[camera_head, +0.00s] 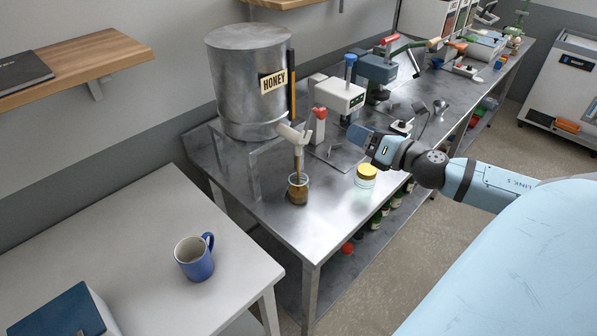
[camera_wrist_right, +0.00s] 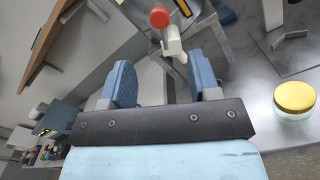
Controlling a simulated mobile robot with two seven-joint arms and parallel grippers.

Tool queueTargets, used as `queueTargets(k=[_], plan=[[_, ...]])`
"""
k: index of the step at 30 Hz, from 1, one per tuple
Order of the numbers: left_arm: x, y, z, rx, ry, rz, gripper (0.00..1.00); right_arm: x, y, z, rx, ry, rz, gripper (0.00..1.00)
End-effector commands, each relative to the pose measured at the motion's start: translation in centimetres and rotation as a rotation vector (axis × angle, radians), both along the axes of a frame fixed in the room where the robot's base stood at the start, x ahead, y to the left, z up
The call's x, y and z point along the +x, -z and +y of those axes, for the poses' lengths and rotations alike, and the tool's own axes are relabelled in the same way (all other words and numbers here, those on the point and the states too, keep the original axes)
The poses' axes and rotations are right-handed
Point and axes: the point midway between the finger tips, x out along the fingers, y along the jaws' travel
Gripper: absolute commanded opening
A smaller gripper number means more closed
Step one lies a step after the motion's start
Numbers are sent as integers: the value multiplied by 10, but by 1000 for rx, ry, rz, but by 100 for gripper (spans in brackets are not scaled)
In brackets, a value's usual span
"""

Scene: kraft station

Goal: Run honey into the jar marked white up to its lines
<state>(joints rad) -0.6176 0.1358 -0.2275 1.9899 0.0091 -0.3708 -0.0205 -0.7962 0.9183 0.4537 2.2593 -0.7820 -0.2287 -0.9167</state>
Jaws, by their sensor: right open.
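The steel honey tank (camera_head: 247,90), labelled HONEY, stands on the steel bench. Its pale tap (camera_head: 292,134) has a lever with a red knob (camera_head: 320,113); the knob also shows in the right wrist view (camera_wrist_right: 159,17). A brown strand hangs from the spout into an open glass jar (camera_head: 298,190) below, which holds amber honey. Its lines and any colour mark are too small to read. My right gripper (camera_head: 367,138) is open and empty, right of the tap and apart from it. In the right wrist view its fingers (camera_wrist_right: 165,78) point towards the lever. My left gripper is out of view.
A jar with a yellow lid (camera_head: 367,173) stands on the bench right of the open jar. A white device (camera_head: 340,96) and a green-grey machine (camera_head: 376,68) stand behind. A blue mug (camera_head: 195,257) is on the white table. The bench's front edge is mostly clear.

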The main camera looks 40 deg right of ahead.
Motion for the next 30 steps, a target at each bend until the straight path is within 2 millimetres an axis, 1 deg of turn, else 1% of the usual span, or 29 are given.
queueTargets(k=[3,5,8,12,15,19,21,23,26,30], plan=[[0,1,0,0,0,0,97,0,1,0,-1,0,-1,57],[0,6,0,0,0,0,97,1,4,0,-9,1,-11,57],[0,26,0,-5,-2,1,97,3,15,-2,-50,5,-63,57],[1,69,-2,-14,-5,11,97,7,33,-3,-174,23,-190,57],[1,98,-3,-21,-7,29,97,9,43,-2,-272,44,-281,57],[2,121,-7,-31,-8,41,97,11,49,-1,-376,74,-369,57],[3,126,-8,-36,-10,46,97,12,50,0,-414,86,-399,57],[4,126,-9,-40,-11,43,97,12,50,1,-435,94,-415,57],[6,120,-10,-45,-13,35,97,15,46,2,-453,96,-425,57],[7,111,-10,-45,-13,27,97,30,36,3,-455,94,-427,57]])
